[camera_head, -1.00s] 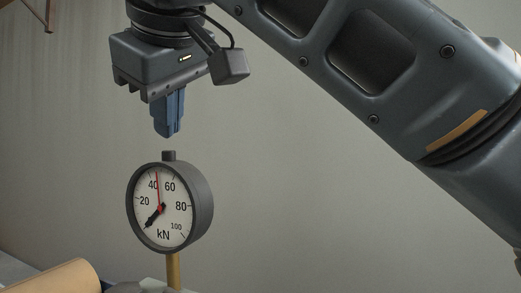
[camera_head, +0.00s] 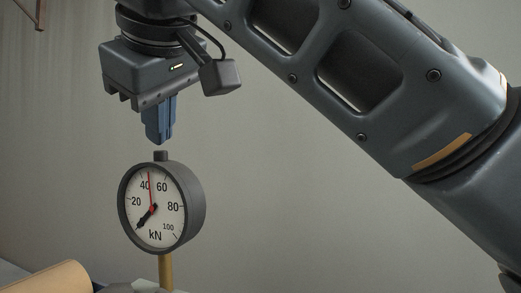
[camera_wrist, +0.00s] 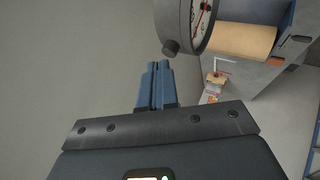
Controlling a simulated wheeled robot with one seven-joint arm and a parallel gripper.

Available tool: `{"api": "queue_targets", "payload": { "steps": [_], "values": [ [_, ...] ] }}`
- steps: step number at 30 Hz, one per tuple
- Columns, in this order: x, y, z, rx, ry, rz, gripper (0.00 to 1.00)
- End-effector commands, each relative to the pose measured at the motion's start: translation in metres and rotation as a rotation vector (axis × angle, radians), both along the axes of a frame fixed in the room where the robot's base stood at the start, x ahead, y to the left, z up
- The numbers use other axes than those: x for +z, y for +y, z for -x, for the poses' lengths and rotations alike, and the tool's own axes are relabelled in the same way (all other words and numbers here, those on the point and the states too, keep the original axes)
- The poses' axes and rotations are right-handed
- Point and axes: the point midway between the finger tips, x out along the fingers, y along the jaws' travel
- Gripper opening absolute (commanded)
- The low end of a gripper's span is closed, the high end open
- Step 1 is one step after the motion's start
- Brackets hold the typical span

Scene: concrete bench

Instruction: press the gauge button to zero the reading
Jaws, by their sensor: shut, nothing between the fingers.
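The round gauge (camera_head: 152,222) has a dark grey case and a white dial marked kN. Its red needle points between 40 and 60, close to 40, and its black needle points to the lower left. The button (camera_head: 160,156) is a small dark stub on top of the case. My gripper (camera_head: 160,141) points down with its blue fingers shut and empty, just above the button, with a small gap visible. In the wrist view the fingers (camera_wrist: 161,66) are together, and the button (camera_wrist: 170,48) shows just beyond their tips beside the gauge (camera_wrist: 186,22).
The gauge stands on a brass-coloured post (camera_head: 166,270). A tan cylinder (camera_head: 50,279) lies at the lower left and also shows in the wrist view (camera_wrist: 243,40). A plain grey wall is behind, with free room around the gauge.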

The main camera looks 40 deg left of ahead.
Motion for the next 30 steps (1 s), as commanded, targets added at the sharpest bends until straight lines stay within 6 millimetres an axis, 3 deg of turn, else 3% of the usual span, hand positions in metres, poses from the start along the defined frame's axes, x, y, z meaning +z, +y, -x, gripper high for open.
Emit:
{"api": "queue_targets", "payload": {
  "steps": [30],
  "values": [
    [-0.0079,0.0000,0.0000,0.000,0.001,0.001,0.00]
  ]
}}
